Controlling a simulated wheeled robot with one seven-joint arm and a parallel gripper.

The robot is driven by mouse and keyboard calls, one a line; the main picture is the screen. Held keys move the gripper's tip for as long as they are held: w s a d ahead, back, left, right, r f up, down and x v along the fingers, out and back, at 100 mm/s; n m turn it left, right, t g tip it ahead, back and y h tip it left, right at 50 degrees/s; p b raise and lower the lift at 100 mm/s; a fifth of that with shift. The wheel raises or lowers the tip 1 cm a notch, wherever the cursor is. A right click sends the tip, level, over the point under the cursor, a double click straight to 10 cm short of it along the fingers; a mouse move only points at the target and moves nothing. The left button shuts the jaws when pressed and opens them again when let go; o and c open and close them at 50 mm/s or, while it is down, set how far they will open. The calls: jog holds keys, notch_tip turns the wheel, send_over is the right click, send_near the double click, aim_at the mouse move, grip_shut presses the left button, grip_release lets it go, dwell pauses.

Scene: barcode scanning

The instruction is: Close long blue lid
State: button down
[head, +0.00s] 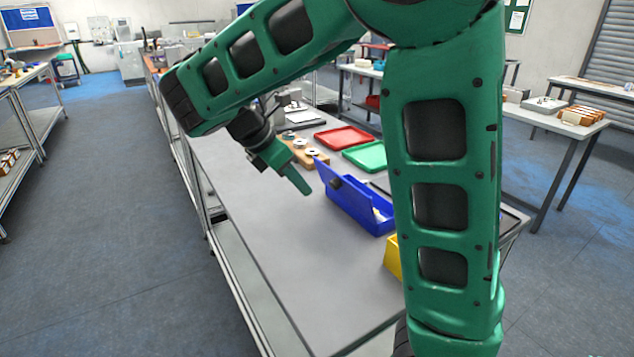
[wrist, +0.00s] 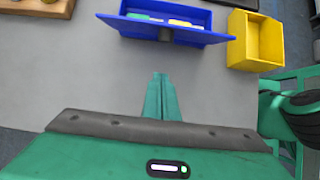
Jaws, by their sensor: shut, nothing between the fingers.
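The long blue box (head: 357,213) stands on the grey table, with its blue lid (head: 337,186) swung open on the side facing my gripper. In the wrist view the blue lid (wrist: 190,34) spans the near side of the blue box (wrist: 205,13), with a dark knob at its middle. Small white, green and yellow items show inside the box. My gripper (head: 306,191) is shut and empty, just left of the lid and apart from it. In the wrist view my gripper (wrist: 161,76) points at the lid with a gap of bare table between.
A yellow bin (wrist: 256,40) stands to the right of the blue box. A red tray (head: 344,138), a green tray (head: 366,156) and a wooden block (head: 303,152) with round pieces lie farther back. The table (head: 262,243) is clear left and in front of the lid.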

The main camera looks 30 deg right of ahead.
jog(key=shift+d+f, duration=0.25)
jog(key=shift+d, duration=1.1)
jog(key=shift+d+f, duration=0.25)
jog(key=shift+d, duration=1.05)
jog(key=shift+r, duration=0.1)
